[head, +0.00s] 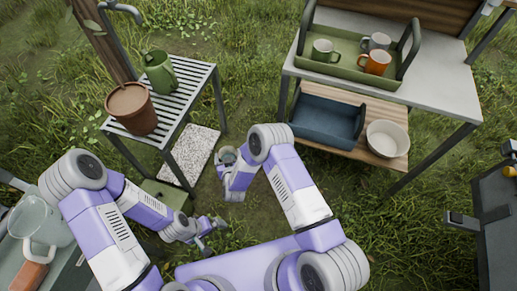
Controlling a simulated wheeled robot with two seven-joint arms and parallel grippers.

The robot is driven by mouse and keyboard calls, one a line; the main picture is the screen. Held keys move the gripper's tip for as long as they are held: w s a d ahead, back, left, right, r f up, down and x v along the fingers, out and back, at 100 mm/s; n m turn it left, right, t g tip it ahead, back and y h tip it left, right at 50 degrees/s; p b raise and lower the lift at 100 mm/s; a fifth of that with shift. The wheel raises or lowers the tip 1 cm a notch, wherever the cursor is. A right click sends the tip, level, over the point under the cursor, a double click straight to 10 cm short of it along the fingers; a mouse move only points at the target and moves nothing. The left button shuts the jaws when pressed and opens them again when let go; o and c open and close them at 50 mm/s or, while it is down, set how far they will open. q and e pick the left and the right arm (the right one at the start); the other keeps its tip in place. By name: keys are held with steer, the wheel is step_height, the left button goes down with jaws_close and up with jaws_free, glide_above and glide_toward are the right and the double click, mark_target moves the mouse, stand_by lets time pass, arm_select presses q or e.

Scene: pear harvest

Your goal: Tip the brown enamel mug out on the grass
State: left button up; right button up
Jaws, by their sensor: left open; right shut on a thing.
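My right gripper (234,187) is shut on a small round mug (228,155), held over the grass in front of the slatted table. My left gripper (208,234) is open and empty, lower in the picture, above the grass (230,255). On the green tray (345,71) at the upper right stand an orange-brown mug (375,63), a grey mug (375,42) and a green mug (324,51).
The slatted table (188,100) holds a brown pot (131,108) and a green jug (159,73). A speckled slab (190,155) lies beside it. The bench shelf carries a blue bin (327,121) and a white bowl (387,139). A glass jug (40,225) stands at the lower left.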

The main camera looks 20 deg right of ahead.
mark_target(234, 149)
steer(key=shift+d+r, duration=0.1)
steer(key=shift+d+r+m+y+p, duration=0.35)
steer(key=shift+d+m+y, duration=0.25)
steer(key=shift+d, duration=0.15)
steer(key=shift+d+r+m+y, duration=0.4)
steer(key=shift+d+m+y, duration=0.1)
steer(key=shift+d+m, duration=0.25)
steer(key=d+m+y, duration=0.1)
steer(key=d+r+m+y, duration=0.1)
steer(key=d, duration=0.1)
steer(key=shift+w+d+r, duration=0.1)
steer(key=shift+r, duration=0.05)
steer(key=shift+d+r+m, duration=0.25)
steer(key=shift+d+m, duration=0.1)
steer(key=shift+m, duration=0.3)
steer(key=shift+d+r+m+t+y, duration=0.1)
steer(key=shift+r+m+t+y, duration=0.2)
steer(key=shift+m+y, duration=0.45)
stand_by(0.5)
steer(key=shift+d+r+m+t+y+b, duration=0.15)
steer(key=shift+d+r+m+y+b, duration=0.15)
steer(key=shift+m, duration=0.3)
steer(key=shift+d+r+m+t+y+b, duration=0.15)
steer(key=shift+m+y+b, duration=0.2)
steer(key=shift+m, duration=0.2)
stand_by(1.2)
steer(key=shift+d+r+m+y, duration=0.25)
steer(key=shift+d+m+y, duration=0.05)
steer(key=shift+d+m, duration=0.5)
stand_by(0.9)
